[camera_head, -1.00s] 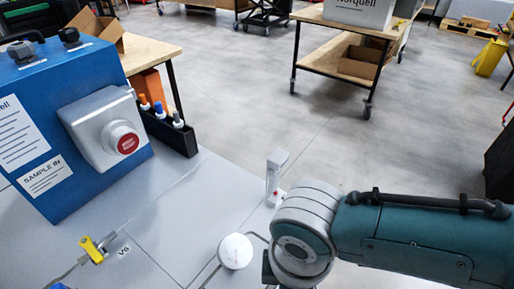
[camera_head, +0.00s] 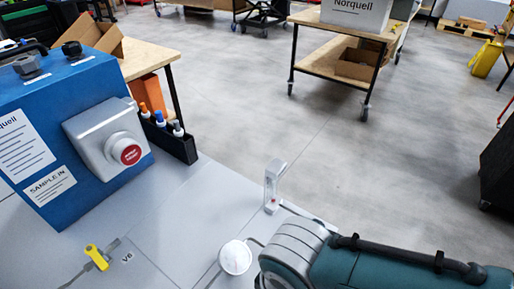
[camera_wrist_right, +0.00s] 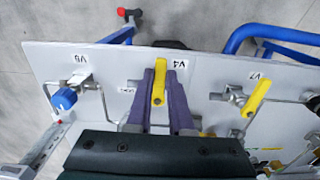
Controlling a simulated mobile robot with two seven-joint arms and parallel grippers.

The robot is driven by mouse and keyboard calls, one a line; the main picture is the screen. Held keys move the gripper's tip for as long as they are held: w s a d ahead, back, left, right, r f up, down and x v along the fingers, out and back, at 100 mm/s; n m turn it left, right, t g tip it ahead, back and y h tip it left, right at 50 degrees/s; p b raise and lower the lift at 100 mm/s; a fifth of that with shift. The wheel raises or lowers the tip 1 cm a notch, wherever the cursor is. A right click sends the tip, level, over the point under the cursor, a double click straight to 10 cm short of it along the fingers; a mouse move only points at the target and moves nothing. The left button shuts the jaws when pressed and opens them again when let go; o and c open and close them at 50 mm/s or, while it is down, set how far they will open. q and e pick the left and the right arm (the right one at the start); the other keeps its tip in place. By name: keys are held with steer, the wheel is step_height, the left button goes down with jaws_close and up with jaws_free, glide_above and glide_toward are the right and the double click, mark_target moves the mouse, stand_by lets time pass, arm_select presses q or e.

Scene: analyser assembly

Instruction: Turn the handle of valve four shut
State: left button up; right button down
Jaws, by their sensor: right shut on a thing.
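Valve four's yellow handle (camera_wrist_right: 159,85) shows in the right wrist view beside an upside-down V4 label (camera_wrist_right: 179,64). It points roughly straight up and down in that picture. My right gripper (camera_wrist_right: 161,68) has its two purple fingers on either side of this handle and is shut on it. The valve body beneath is mostly hidden by the fingers and the handle. In the head view my right gripper and valve four are out of sight; only part of my right arm shows at the lower right. My left gripper is in neither view.
In the right wrist view, a yellow handle (camera_wrist_right: 257,97) by label V7 is on the right and a blue handle (camera_wrist_right: 64,99) on the left. In the head view, valve V6's yellow handle (camera_head: 97,257), a white round cup (camera_head: 235,257) and a blue analyser box (camera_head: 60,130) stand on the panel.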

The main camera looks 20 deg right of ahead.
stand_by(0.3)
steer(key=c, duration=0.8)
jaws_free()
steer(key=shift+r, duration=0.1)
step_height(320, 180, up, 10)
steer(key=p, duration=0.4)
steer(key=shift+p, duration=0.3)
